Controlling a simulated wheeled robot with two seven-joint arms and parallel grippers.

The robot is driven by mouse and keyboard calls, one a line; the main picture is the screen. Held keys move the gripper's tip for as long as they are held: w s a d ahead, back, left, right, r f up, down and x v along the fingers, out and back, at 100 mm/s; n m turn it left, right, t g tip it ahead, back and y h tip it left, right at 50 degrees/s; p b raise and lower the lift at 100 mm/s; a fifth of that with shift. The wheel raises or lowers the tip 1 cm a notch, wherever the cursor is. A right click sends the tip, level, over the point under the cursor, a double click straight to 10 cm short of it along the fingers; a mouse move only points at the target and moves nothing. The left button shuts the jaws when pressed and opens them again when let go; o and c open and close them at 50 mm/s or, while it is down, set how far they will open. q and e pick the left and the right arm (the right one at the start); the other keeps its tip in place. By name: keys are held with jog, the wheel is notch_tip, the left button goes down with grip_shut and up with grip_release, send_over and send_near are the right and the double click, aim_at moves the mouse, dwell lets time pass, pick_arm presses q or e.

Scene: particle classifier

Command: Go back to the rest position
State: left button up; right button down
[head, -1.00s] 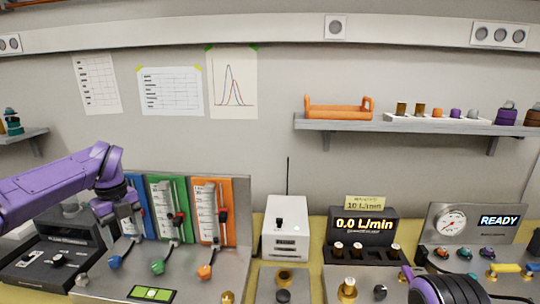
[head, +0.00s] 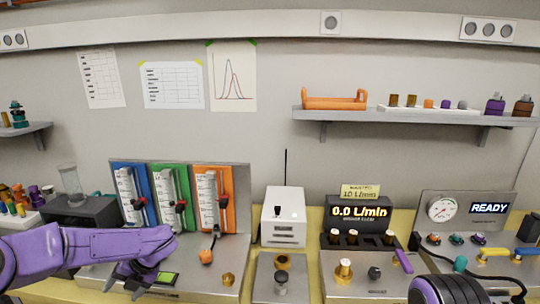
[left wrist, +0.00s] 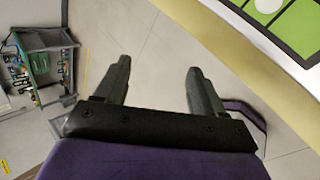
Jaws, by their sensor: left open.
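My left gripper (head: 142,280) hangs at the lower left of the head view, in front of the base of the flowmeter panel. The left wrist view shows its two dark fingers (left wrist: 155,80) wide apart with nothing between them and pale floor beyond. The purple left arm comes in low from the left edge. A purple and black part of my right arm shows at the lower right of the head view; the jaws of the right gripper do not show.
The flowmeter panel (head: 242,180) with blue, green and orange meters stands behind my left gripper. A white box (head: 284,212) and a black flow display (head: 360,211) stand in the middle. A shelf (head: 400,115) hangs at the right. A bench edge (left wrist: 200,20) shows in the wrist view.

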pick_arm(q)
jog(key=s+d+f+m+t+b, duration=0.1)
jog(key=s+f+m+t+b, duration=0.1)
jog(key=s+f+m, duration=0.45)
jog(key=s+d+f+m+t+y+b, duration=0.1)
jog(key=s+d+f+m+t, duration=0.15)
jog(key=f+m, duration=0.6)
jog(key=s+f+m+t+b, duration=0.2)
jog(key=s+f+m, duration=0.3)
jog(key=f, duration=0.4)
jog(key=s+d+f+m+g+h, duration=0.1)
jog(key=s+d+f+m+h, duration=0.1)
jog(key=s+m, duration=0.4)
jog(key=s+d+f+m+g+h+b, duration=0.1)
jog(key=s+f+m, duration=0.4)
jog(key=s, duration=1)
jog(key=shift+d+m+g+h+b, duration=0.35)
jog(key=shift+d+m+h, duration=0.35)
jog(key=shift+h, duration=0.5)
jog(key=shift+w+f, duration=0.1)
